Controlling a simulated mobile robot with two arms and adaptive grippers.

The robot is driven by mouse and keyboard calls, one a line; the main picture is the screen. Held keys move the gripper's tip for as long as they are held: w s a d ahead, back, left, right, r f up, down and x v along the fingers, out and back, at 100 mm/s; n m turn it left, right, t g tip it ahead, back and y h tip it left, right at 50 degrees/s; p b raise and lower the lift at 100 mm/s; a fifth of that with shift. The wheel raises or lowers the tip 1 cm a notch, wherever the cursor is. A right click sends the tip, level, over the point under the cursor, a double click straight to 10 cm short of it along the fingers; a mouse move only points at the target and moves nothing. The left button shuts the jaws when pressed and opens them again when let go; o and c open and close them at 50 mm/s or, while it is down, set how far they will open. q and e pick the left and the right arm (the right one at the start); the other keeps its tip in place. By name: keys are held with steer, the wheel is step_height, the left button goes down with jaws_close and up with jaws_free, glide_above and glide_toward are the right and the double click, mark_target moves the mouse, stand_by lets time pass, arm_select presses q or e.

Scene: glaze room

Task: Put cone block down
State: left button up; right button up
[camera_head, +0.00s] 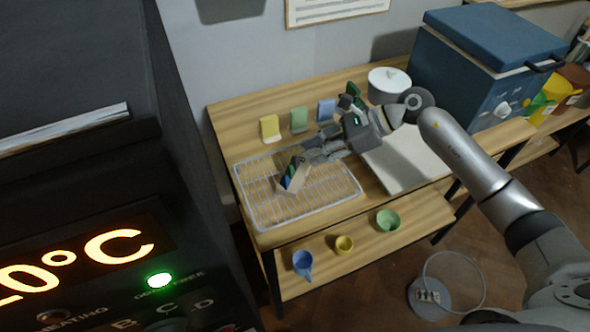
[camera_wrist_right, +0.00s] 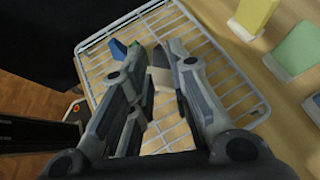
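The cone block (camera_head: 296,179), a pale block with dark green and blue cones along it, is at the wire rack (camera_head: 334,203) on the wooden table. My right gripper (camera_head: 303,160) is shut on the cone block and reaches in from the right. In the right wrist view, the pale end of the cone block (camera_wrist_right: 160,78) shows between the fingers, with blue and green cones beyond. The fingers hide much of it. I cannot tell whether the block touches the wires. My left gripper is not in view.
Yellow (camera_head: 270,128), green (camera_head: 299,120) and blue (camera_head: 326,110) test tiles stand behind the rack. A pale board (camera_head: 405,160) lies beside the rack. Small cups (camera_head: 345,244) sit on the lower shelf.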

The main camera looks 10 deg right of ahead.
mark_target(303, 166)
steer(key=p+x, duration=0.1)
steer(key=x, duration=0.2)
steer(key=shift+w+a, duration=0.1)
steer(key=shift+a, duration=0.3)
steer(key=shift+f, duration=0.1)
jaws_close()
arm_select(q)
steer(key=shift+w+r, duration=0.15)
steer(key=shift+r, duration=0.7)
arm_select(e)
steer(key=shift+d+r+b, duration=0.1)
steer(key=shift+r+b, duration=0.4)
steer(key=shift+r, duration=0.2)
arm_select(q)
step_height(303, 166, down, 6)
steer(key=b, duration=0.4)
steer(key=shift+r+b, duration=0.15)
steer(key=shift+b, duration=0.2)
arm_select(e)
steer(key=s+a+r, duration=0.3)
steer(key=s+r, duration=0.8)
steer(key=s, duration=0.2)
steer(key=shift+s+r, duration=0.3)
